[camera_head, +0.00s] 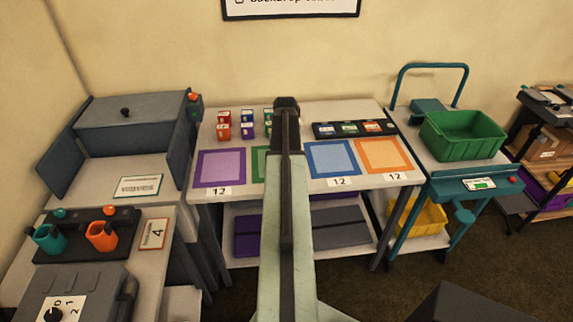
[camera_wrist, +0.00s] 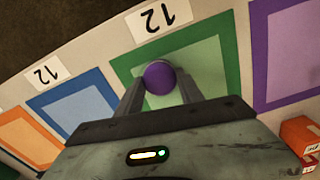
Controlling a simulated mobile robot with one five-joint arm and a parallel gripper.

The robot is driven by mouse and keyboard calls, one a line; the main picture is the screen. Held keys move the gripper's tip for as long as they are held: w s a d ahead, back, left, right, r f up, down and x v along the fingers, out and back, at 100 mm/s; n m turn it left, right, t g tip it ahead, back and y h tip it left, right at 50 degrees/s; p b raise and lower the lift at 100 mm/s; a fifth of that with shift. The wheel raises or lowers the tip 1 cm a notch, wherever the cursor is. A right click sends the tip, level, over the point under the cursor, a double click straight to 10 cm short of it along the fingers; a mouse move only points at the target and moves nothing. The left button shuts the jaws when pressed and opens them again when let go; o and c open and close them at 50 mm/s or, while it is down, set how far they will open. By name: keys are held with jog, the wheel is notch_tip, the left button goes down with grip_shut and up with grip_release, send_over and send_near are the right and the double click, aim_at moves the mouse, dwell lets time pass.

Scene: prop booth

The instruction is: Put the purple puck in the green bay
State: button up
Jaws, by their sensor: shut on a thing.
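The purple puck (camera_wrist: 159,77) is between the two fingers of my gripper (camera_wrist: 160,88) in the wrist view, and the fingers are shut on it. It is over the green bay (camera_wrist: 207,58), inside its green border in that view. I cannot tell whether the puck touches the table or hangs above it. In the head view my arm covers most of the green bay (camera_head: 258,165), and only its left strip shows. The puck is hidden there behind my gripper (camera_head: 286,104).
A purple bay (camera_head: 221,167) lies left of the green one; blue (camera_head: 331,158) and orange (camera_head: 383,154) bays lie to the right. Small coloured boxes (camera_head: 224,131) and a black rack (camera_head: 354,129) stand behind. A cart with a green bin (camera_head: 462,136) is at right.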

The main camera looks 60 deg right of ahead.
jog(key=shift+f, duration=0.25)
jog(key=o, duration=1.4)
jog(key=shift+r, duration=0.1)
notch_tip(320, 180, up, 12)
jog(key=p, duration=1.2)
jog(key=shift+r, duration=0.25)
jog(key=shift+f, duration=0.1)
